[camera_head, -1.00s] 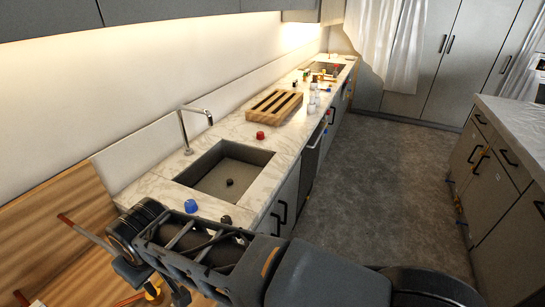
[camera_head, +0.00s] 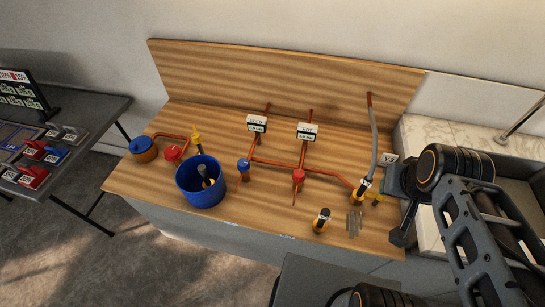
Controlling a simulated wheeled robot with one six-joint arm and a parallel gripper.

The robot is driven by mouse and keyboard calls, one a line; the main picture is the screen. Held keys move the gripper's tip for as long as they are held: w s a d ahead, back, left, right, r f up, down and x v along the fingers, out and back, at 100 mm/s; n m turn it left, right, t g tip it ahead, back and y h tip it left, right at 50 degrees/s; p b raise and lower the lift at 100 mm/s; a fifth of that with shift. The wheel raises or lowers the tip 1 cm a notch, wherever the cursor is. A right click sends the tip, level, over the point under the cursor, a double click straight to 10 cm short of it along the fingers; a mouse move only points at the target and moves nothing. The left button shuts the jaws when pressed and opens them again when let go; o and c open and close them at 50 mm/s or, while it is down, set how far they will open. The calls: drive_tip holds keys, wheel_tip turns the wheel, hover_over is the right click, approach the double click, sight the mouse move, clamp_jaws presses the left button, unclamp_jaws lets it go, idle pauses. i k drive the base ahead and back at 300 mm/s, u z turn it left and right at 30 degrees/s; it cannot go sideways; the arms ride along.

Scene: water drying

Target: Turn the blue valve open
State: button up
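The blue valve (camera_head: 244,165) is a small blue knob on a copper pipe line, mid-bench, just right of the blue bucket. Whether it is turned open or closed is too small to tell. A white labelled gauge (camera_head: 257,124) stands above it, its pipe rising to the backboard. A red valve (camera_head: 298,176) sits on the same piping to the right, under a second gauge (camera_head: 307,131). My gripper (camera_head: 398,212) is at the right end of the bench, well away from the blue valve. Its fingers are partly hidden, so their opening is unclear.
A blue bucket (camera_head: 186,196) holding tools stands left of the valve. A grey hose (camera_head: 374,140) rises at the right. A dark table (camera_head: 105,105) is at far left; a sink is at right.

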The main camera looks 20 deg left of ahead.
sight(244, 165)
drive_tip(key=k, duration=1.2)
drive_tip(key=u, duration=0.5)
drive_tip(key=i, duration=0.85)
drive_tip(key=u, duration=0.5)
drive_tip(key=i, duration=0.1)
drive_tip(key=z, duration=0.8)
drive_tip(key=k, duration=0.75)
drive_tip(key=u, duration=0.7)
drive_tip(key=i, duration=1)
drive_tip(key=z, duration=0.05)
